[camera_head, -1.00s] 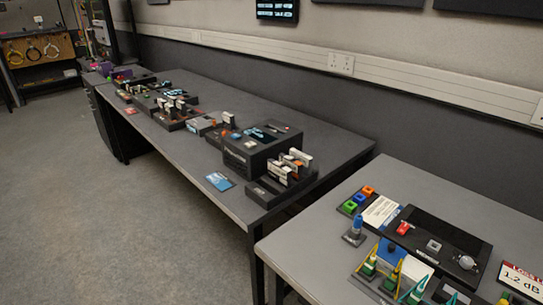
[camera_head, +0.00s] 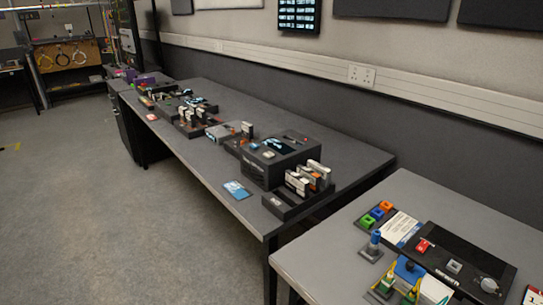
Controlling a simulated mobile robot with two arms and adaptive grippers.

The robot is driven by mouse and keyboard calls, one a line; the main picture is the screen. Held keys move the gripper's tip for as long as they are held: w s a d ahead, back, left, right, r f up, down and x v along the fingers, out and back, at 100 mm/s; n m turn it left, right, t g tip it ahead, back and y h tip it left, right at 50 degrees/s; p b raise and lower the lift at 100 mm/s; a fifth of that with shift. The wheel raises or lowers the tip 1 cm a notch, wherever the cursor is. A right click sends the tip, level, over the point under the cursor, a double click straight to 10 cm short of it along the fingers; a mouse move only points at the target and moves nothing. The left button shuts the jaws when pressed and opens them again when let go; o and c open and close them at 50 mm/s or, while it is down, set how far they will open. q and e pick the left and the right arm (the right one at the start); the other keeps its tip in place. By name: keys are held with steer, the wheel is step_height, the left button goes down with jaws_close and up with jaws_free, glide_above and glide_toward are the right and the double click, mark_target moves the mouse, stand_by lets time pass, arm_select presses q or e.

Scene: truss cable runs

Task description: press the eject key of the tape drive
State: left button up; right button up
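A dark box-shaped device (camera_head: 267,170), which looks like the tape drive, stands on the long grey bench. Its top carries a lit display (camera_head: 279,145), a small pale key (camera_head: 268,154) and a small red part (camera_head: 289,138). The labels are too small to read, so I cannot tell which one is the eject key. A dark rack (camera_head: 286,206) of upright cartridges stands in front of it to the right. Neither of my grippers is in view.
A blue card (camera_head: 237,190) lies on the bench left of the box. More devices and cartridge racks (camera_head: 195,128) stand farther along. A nearer bench (camera_head: 325,254) at right holds a black panel (camera_head: 460,262) and coloured connectors. Open floor (camera_head: 90,220) lies at left.

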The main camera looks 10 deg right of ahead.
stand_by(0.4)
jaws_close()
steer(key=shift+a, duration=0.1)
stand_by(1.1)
